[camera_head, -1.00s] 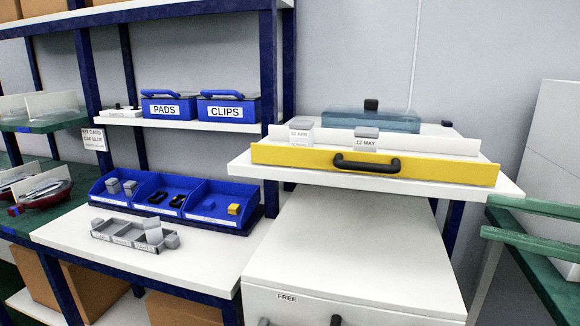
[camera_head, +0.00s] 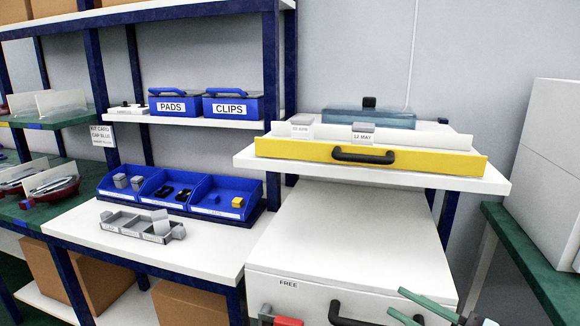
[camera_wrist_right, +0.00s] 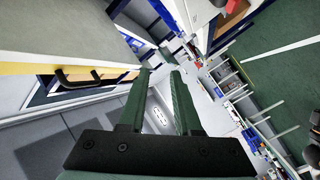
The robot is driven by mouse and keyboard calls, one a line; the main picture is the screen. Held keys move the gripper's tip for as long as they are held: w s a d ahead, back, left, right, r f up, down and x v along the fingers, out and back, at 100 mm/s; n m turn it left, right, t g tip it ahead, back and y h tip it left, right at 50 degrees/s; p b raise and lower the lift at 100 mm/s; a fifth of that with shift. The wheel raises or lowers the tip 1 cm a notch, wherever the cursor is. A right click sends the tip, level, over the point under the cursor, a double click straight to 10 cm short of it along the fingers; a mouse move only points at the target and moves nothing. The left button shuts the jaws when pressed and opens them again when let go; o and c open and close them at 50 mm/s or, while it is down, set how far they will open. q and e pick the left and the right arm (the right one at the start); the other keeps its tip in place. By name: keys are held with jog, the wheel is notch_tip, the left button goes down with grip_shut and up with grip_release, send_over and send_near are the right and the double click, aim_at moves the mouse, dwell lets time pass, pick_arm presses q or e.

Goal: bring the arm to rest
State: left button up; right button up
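My right gripper (camera_head: 396,302) is at the bottom right of the head view, low in front of the white cabinet (camera_head: 350,225). Its two green fingers are apart with nothing between them. The right wrist view also shows the open, empty gripper (camera_wrist_right: 159,73). My left gripper is not in view.
A yellow drawer front (camera_head: 370,157) with a black handle sits on the white shelf (camera_head: 490,184) above the cabinet. A green-topped table (camera_head: 530,250) with a white box (camera_head: 555,160) stands at right. Blue bins (camera_head: 205,195) and a grey divided tray (camera_head: 125,224) stand on the left bench.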

jog(key=s+a+f+m+h, duration=0.1)
jog(key=s+f+m+h, duration=0.15)
jog(key=f, duration=0.45)
jog(key=s+a+f+m+h, duration=0.1)
jog(key=f+m, duration=0.3)
jog(key=f, duration=0.2)
jog(key=s+a+f+m+h, duration=0.1)
jog(key=f+m+h, duration=0.15)
jog(key=f, duration=0.45)
jog(key=s+a+f+m+g+h, duration=0.2)
jog(key=s+f+m+g+h, duration=0.3)
jog(key=s+f, duration=0.7)
pick_arm(q)
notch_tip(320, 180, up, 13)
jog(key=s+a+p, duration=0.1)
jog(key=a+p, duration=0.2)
jog(key=p, duration=1.5)
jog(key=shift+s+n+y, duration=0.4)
pick_arm(e)
notch_tip(320, 180, up, 14)
jog(key=s+d+m+t+y, duration=0.1)
jog(key=d, duration=0.1)
jog(key=shift+d+f, duration=0.25)
jog(key=shift+d, duration=0.05)
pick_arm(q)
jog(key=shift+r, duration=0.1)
